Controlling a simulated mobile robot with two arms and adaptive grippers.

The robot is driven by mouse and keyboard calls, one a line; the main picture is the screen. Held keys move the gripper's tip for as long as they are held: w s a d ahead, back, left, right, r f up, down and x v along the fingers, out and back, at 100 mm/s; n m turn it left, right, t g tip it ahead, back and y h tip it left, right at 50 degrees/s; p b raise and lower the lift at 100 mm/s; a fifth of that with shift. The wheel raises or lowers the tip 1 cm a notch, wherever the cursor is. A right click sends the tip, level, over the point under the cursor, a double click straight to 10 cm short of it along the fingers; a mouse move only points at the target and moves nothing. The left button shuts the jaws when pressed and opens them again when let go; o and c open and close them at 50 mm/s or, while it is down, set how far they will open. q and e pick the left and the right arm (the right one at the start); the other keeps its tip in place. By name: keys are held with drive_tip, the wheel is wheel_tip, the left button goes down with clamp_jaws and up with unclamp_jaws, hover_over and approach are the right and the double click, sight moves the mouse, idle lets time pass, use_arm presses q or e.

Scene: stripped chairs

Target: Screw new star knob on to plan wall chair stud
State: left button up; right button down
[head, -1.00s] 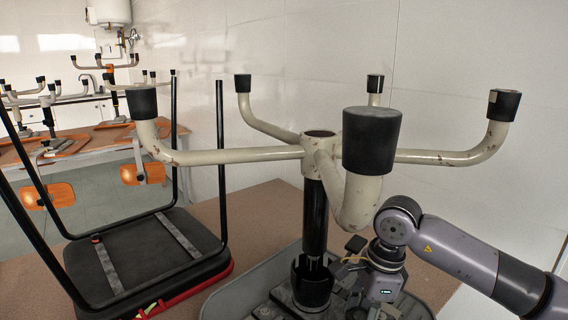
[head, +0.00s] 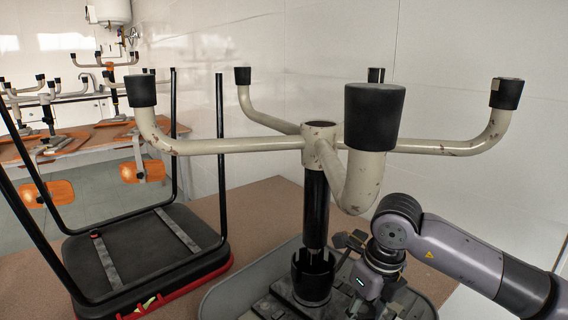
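An upturned swivel chair stands in front of me, with a beige, worn star base (head: 455,147), black foot caps and a black column (head: 316,205). The column meets a dark collar (head: 313,277) on the grey underside of the seat (head: 238,297). My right gripper (head: 345,243) is low beside the column, just right of it, above the seat's underside mechanism. Its fingers look dark and small, and I cannot tell whether they are open or hold anything. I cannot make out the star knob or the stud. My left gripper is not in view.
An upturned black chair (head: 140,250) with thin metal legs and a red rim lies at left on the brown surface (head: 255,212). A white wall (head: 465,55) rises behind. More stripped chairs and orange-brown tables (head: 105,138) stand farther back at left.

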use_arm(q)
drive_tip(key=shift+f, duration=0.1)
use_arm(e)
drive_tip(key=shift+s+f, duration=0.2)
drive_tip(key=shift+f, duration=0.15)
drive_tip(key=shift+m, duration=1.2)
drive_tip(key=m+h, duration=0.1)
drive_tip(key=m, duration=0.2)
drive_tip(key=shift+m+b, duration=0.3)
drive_tip(key=m, duration=0.3)
drive_tip(key=shift+m+h, duration=0.3)
drive_tip(key=shift+m, duration=1)
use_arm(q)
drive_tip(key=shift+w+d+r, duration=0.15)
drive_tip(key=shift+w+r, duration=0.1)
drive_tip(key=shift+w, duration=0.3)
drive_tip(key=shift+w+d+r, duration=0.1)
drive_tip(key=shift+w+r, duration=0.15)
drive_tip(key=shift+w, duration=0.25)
